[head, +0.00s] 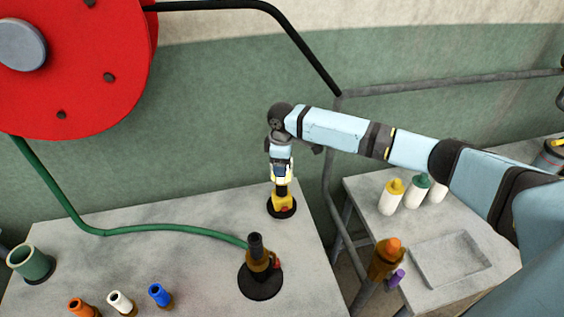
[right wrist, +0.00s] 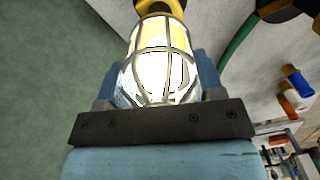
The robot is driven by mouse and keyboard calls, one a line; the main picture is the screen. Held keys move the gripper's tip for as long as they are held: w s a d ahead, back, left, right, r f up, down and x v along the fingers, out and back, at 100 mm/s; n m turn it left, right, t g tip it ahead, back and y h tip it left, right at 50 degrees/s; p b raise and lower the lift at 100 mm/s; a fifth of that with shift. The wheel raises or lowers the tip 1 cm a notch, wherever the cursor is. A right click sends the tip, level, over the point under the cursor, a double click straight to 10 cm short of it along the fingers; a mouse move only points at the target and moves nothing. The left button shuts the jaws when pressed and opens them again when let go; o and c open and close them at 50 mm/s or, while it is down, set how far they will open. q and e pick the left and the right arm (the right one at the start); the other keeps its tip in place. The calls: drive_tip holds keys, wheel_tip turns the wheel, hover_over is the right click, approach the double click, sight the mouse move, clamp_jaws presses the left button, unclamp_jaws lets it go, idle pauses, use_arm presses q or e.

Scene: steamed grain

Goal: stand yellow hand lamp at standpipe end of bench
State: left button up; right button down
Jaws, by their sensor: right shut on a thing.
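The yellow hand lamp (head: 283,201) is upright at the far right corner of the left bench (head: 150,240). It has a yellow body with a red detail and a black round foot. Whether the foot touches the bench I cannot tell. My right gripper (head: 281,168) is shut on the lamp's upper part from above. In the right wrist view the lit, caged bulb of the lamp (right wrist: 162,62) sits between the fingers, with yellow beyond it. A brown fitting with an orange top (head: 388,255) is by a grey pipe, right of the bench. My left gripper is not in view.
A brown and black fitting (head: 260,272) on a round base stands near the lamp, with a green hose (head: 150,229) reaching it. Orange, white and blue nozzles (head: 158,293) are at the front. A second bench (head: 420,293) holds bottles (head: 391,198) and a shallow tray (head: 450,259).

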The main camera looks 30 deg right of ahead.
drive_tip(key=shift+f, duration=0.1)
drive_tip(key=shift+c, duration=1.2)
unclamp_jaws()
wheel_tip(320, 180, up, 12)
drive_tip(key=shift+r+b, duration=0.1)
drive_tip(key=shift+b, duration=0.65)
